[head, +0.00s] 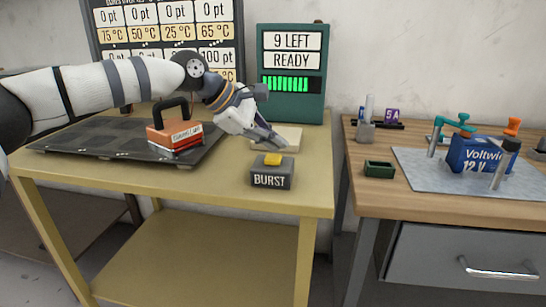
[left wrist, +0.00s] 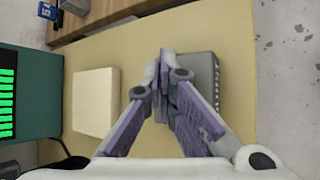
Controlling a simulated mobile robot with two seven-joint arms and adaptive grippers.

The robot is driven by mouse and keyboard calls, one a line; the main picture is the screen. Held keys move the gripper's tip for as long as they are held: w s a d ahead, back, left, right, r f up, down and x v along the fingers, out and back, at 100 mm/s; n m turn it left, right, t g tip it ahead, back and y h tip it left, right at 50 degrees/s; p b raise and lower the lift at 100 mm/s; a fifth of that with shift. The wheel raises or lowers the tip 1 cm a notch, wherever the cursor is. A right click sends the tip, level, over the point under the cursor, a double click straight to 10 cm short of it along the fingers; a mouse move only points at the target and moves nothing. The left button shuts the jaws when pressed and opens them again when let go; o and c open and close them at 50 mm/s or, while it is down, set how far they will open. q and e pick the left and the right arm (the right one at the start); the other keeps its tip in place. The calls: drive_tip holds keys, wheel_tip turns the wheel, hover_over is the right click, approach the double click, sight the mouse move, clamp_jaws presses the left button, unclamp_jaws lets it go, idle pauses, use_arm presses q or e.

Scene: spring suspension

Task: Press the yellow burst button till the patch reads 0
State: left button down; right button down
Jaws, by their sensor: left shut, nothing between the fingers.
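The yellow button (head: 273,159) sits on top of a grey box labelled BURST (head: 271,179), near the front right of the yellow table. My left gripper (head: 279,145) is shut and empty, its fingertips just behind and above the button in the head view. In the left wrist view the gripper (left wrist: 168,52) covers part of the grey box (left wrist: 206,75), and the yellow button is hidden there. A cream block (head: 283,138) lies behind the box. The green display (head: 291,70) reads 9 LEFT and READY, with a bright green bar. My right gripper is not in view.
A points board (head: 165,35) stands behind. A wooden bench (head: 440,196) at right, past a gap, holds a blue 12 V battery (head: 476,154) and a green tray (head: 379,170).

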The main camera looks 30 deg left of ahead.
sight(273, 158)
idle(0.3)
use_arm(q)
drive_tip(key=shift+f, duration=0.45)
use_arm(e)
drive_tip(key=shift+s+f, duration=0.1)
use_arm(q)
drive_tip(key=shift+f, duration=0.55)
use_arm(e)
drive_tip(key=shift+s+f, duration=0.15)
use_arm(q)
drive_tip(key=shift+r, duration=0.1)
idle(0.5)
drive_tip(key=shift+r, duration=0.85)
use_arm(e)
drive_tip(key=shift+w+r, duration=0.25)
use_arm(q)
drive_tip(key=shift+r+p, duration=0.4)
drive_tip(key=shift+r, duration=2.2)
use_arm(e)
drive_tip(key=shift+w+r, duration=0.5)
use_arm(q)
drive_tip(key=shift+f, duration=0.15)
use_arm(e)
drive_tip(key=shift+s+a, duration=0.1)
